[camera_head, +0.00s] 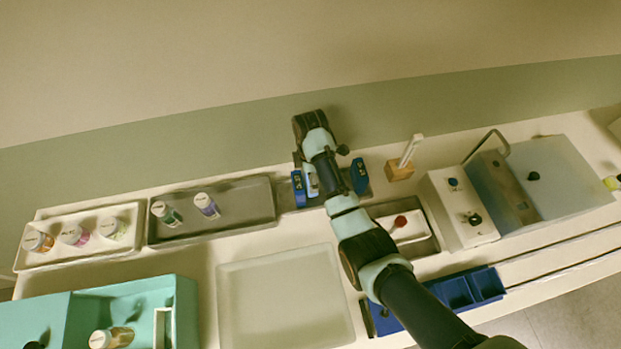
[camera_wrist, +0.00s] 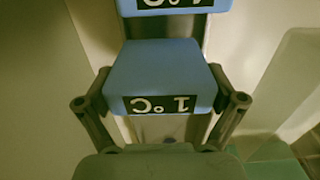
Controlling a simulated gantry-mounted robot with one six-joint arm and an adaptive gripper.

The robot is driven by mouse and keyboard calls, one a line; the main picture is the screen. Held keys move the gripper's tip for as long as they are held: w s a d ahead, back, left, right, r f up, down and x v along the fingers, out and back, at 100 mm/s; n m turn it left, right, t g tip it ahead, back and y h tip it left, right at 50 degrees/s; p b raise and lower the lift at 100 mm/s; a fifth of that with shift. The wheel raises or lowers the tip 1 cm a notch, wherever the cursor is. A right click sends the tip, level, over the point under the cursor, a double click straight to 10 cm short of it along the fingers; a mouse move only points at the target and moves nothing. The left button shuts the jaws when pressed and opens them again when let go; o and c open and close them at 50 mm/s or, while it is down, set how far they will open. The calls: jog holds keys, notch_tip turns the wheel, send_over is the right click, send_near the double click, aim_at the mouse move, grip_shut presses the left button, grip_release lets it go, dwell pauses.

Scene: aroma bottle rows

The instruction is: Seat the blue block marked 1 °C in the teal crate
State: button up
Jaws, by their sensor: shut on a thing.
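The blue block marked 1 °C (camera_wrist: 160,72) is between the two fingers of my gripper (camera_wrist: 160,88) in the wrist view, its label upside down there. My gripper is shut on its sides. A second blue block (camera_wrist: 175,5) with a partly cut-off label shows just beyond it. In the head view, a blue block (camera_head: 298,188) shows left of my arm and another blue block (camera_head: 359,175) right of it, at a small grey tray. My arm hides much between them. The teal crate (camera_head: 187,290) is at the lower left, holding a bottle with an orange-brown label (camera_head: 112,338) and a pale upright piece (camera_head: 161,328).
A grey tray (camera_head: 240,222) with two bottles and a white tray (camera_head: 85,258) with several bottles stand at the left. An empty pale tray (camera_head: 285,300) lies at front centre. A thermometer stand (camera_head: 400,171), white box (camera_head: 462,205) and blue rack (camera_head: 485,285) are on the right.

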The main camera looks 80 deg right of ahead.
notch_tip(320, 180, up, 16)
jog(key=p, duration=0.9)
